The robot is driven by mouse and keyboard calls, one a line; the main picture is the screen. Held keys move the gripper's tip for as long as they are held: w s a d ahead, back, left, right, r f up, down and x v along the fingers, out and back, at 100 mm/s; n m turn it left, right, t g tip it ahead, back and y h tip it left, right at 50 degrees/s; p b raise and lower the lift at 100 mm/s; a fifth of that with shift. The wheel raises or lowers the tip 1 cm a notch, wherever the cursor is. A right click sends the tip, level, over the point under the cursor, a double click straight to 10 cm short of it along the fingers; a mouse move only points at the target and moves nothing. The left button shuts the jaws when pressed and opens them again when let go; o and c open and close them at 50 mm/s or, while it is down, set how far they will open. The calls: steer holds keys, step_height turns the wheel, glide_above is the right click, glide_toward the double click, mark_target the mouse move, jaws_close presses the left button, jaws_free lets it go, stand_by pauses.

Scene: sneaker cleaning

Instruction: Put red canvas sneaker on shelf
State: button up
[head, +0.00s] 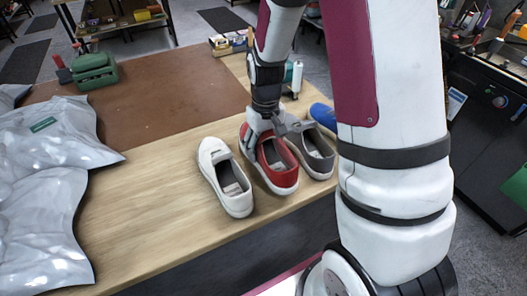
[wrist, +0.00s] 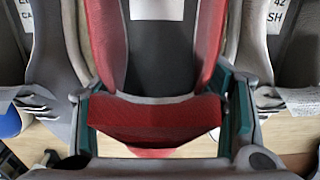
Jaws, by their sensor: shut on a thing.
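The red canvas sneaker (head: 274,172) has a white sole and sits in a row of shoes near the table's front edge. My gripper (head: 266,133) reaches down onto it from above. In the wrist view the red sneaker (wrist: 160,115) lies between the two fingers of my gripper (wrist: 160,112), with the fingers against both sides of its red upper. My gripper is shut on it. Whether the sole touches the table is hard to tell. No shelf that I can identify as the task's own is clear in view.
A white sneaker (head: 224,176) stands close on the left, a grey shoe (head: 313,154) close on the right, and a blue shoe (head: 323,115) beyond it. Silver bags (head: 50,150) lie at the left. A green toolbox (head: 95,71) stands behind. Wooden tabletop (head: 150,200) is bare left of the shoes.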

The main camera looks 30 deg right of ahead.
steer(key=shift+w+f, duration=0.1)
steer(key=shift+w, duration=0.5)
steer(key=shift+f+p, duration=0.35)
steer(key=shift+f, duration=1.35)
steer(key=shift+f, duration=0.1)
steer(key=o, duration=1.5)
steer(key=shift+c, duration=0.2)
